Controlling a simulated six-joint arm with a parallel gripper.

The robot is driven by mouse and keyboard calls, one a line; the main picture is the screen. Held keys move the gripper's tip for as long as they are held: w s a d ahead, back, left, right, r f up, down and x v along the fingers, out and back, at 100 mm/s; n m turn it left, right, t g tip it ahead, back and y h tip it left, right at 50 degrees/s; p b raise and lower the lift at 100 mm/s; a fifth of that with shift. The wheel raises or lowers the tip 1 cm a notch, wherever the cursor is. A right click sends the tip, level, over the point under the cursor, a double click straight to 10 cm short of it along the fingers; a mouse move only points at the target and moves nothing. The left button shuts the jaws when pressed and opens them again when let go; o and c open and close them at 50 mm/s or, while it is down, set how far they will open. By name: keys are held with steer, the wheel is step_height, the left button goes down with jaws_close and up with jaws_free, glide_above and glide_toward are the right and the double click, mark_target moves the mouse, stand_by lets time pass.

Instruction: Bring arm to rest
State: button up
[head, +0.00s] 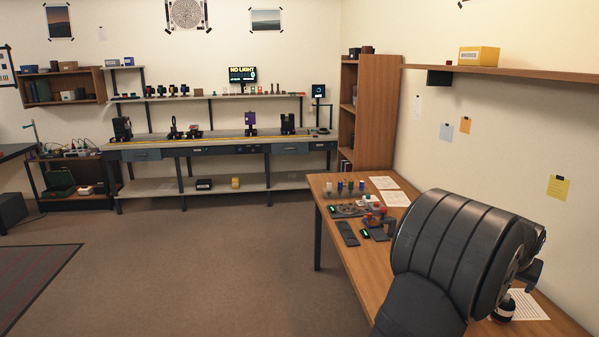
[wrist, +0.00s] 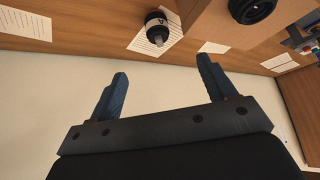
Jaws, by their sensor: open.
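My gripper (wrist: 163,70) shows in the wrist view with its two blue-grey fingers spread wide and nothing between them. Its fingertips point toward the wooden desk and are apart from everything I can see there. Behind the fingers is a plain cream surface. In the head view my dark grey arm stands over the near right part of the wooden desk (head: 341,239); it hides much of the desk, and I cannot make out the fingers there.
Small parts and dark trays (head: 347,233) occupy the desk's far end. A shelf (head: 510,72) hangs on the right wall.

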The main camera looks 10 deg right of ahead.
steer(key=s+d+f+m+g+h, duration=0.1)
steer(key=s+d+f+m, duration=0.2)
steer(key=s+d+f, duration=0.45)
steer(key=s+d+f+m+g, duration=0.2)
steer(key=s+d+f, duration=0.2)
steer(key=s+d, duration=0.55)
steer(key=w+f, duration=0.1)
steer(key=w, duration=0.1)
steer(key=w+f, duration=0.3)
steer(key=w, duration=0.2)
steer(key=shift+d+f, duration=0.15)
steer(key=shift+d, duration=0.1)
